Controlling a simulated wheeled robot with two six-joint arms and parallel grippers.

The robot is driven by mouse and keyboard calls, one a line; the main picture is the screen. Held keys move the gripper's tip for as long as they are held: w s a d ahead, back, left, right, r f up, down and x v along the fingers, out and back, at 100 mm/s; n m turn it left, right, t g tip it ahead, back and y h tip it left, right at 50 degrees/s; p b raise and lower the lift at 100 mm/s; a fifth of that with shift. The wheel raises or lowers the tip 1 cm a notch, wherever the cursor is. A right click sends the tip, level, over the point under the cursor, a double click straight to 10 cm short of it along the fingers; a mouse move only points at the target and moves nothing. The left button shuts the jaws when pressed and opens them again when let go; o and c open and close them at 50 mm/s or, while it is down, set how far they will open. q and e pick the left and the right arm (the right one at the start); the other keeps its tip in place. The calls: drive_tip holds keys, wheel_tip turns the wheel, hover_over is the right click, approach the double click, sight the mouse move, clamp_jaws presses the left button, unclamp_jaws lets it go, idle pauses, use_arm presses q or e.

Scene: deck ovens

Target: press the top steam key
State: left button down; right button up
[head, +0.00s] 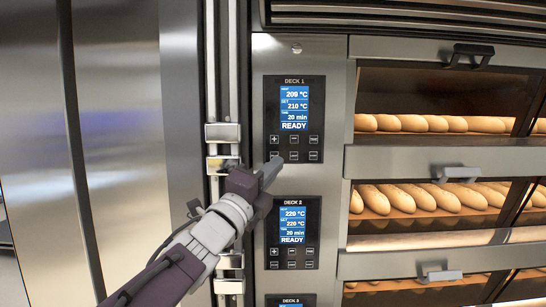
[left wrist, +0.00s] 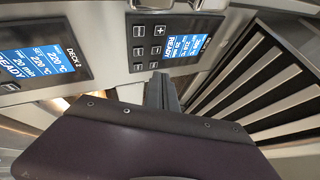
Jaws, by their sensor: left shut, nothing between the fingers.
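The DECK 1 control panel (head: 318,120) is a black plate with a lit blue screen (head: 294,108) reading 209 °C, 210 °C, 20 min and READY. Two rows of keys (head: 293,148) lie under the screen; the steam label is too small to read. My left gripper (head: 276,164) is shut and empty, its tip over the lower-left key of this panel and partly hiding it. I cannot tell whether it touches. In the left wrist view the closed fingers (left wrist: 162,92) point toward the DECK 1 panel (left wrist: 177,40), near its lower key row.
The DECK 2 panel (head: 313,240) sits just below, reading 220 °C and READY. Part of a DECK 3 panel (head: 291,300) shows lower. Oven decks with loaves (head: 420,197) and protruding door handles (head: 457,173) are on the right. Hinges (head: 222,132) and a steel door (head: 120,110) are on the left.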

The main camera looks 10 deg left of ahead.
use_arm(q)
drive_tip(key=w+a+p, duration=0.1)
drive_tip(key=w+p, duration=0.2)
drive_tip(key=w, duration=0.5)
drive_tip(key=shift+w+a+p, duration=0.2)
drive_tip(key=shift+a+p, duration=0.15)
drive_tip(key=shift+w, duration=0.15)
idle(1.5)
drive_tip(key=shift+w+a, duration=0.1)
drive_tip(key=shift+w, duration=0.2)
drive_tip(key=shift+w, duration=0.3)
idle(0.8)
drive_tip(key=shift+s+f+b, duration=0.15)
drive_tip(key=shift+s+b, duration=0.3)
drive_tip(key=shift+b, duration=0.2)
drive_tip(key=shift+s, duration=0.3)
